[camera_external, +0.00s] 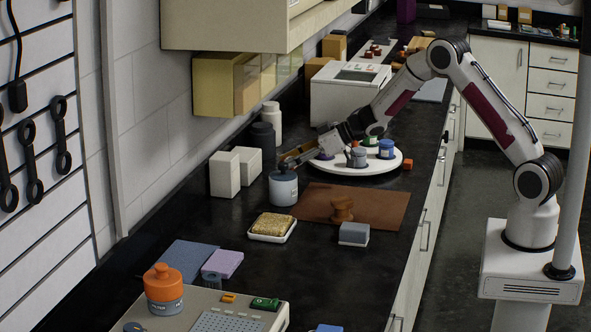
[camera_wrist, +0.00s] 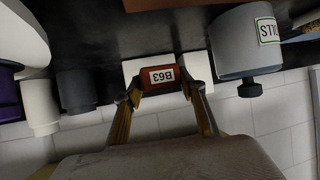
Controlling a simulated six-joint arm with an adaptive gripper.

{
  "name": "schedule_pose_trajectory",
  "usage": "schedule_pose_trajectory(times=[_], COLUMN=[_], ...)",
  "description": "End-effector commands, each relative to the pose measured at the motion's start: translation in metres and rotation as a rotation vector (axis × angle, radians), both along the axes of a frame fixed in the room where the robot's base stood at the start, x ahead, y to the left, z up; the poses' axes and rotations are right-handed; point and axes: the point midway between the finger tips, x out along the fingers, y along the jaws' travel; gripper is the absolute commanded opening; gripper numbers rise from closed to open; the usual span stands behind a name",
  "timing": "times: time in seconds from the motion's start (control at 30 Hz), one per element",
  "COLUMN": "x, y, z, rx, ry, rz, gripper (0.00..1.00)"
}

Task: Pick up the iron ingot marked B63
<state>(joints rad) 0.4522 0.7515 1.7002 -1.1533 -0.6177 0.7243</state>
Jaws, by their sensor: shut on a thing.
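In the wrist view the ingot marked B63 (camera_wrist: 162,65) is a reddish-brown block. Its white label reads upside down in that view. My gripper (camera_wrist: 163,88) is shut on it, with one yellow-sided finger at each end of the block. In the external view my gripper (camera_external: 284,162) is low over the counter, by the top of a grey jar (camera_external: 284,190). The ingot cannot be made out there. Whether it touches anything below is not clear.
Two white blocks (camera_external: 224,174) stand left of the gripper, with dark and white bottles (camera_external: 271,122) behind. A white round turntable (camera_external: 335,167) carrying cups is at right. A brown mat (camera_external: 385,207), a sponge tray (camera_external: 268,238) and a grey block (camera_external: 354,235) lie nearer the camera.

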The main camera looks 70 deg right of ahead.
Motion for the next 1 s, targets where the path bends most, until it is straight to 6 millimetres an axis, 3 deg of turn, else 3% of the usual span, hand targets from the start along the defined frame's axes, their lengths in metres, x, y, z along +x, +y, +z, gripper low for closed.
schedule_pose_trajectory(times=[0.2, 0.4, 1.0], x=[0.001, 0.000, 0.001], y=[0.000, 0.000, 0.000], z=[0.033, 0.049, 0.053], rx=[-0.002, -0.001, 0.000], ry=[-0.005, -0.003, -0.002], rz=[0.001, 0.001, 0.000], gripper=[0.06, 0.06, 0.06])
